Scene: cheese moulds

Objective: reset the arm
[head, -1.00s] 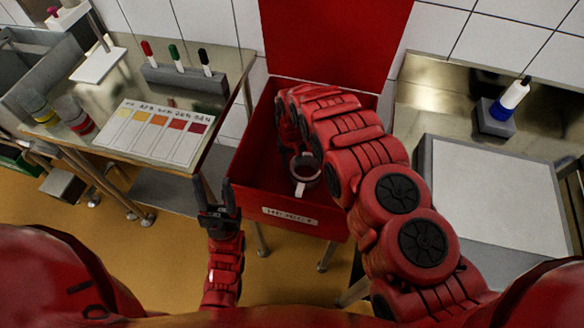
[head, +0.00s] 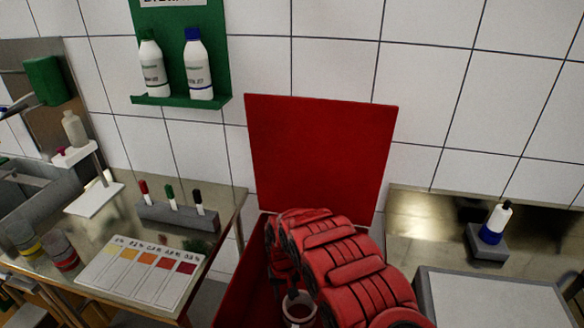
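My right arm reaches over an open red box (head: 238,285) whose raised lid (head: 320,150) stands against the tiled wall. The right gripper (head: 293,296) is mostly hidden by its own arm; only a small dark part shows at the box. A grey ring-shaped piece (head: 300,310) shows right beside it, cut by the lower picture area. I cannot tell whether the fingers are open or shut, or whether they touch the ring. My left gripper is not in view.
On the left steel table lie a colour chart (head: 140,272) and a grey holder (head: 178,218) with three capped pens. Bottles stand on a green wall shelf (head: 182,100). On the right, a blue-and-white bottle (head: 495,224) stands near a pale slab (head: 495,300).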

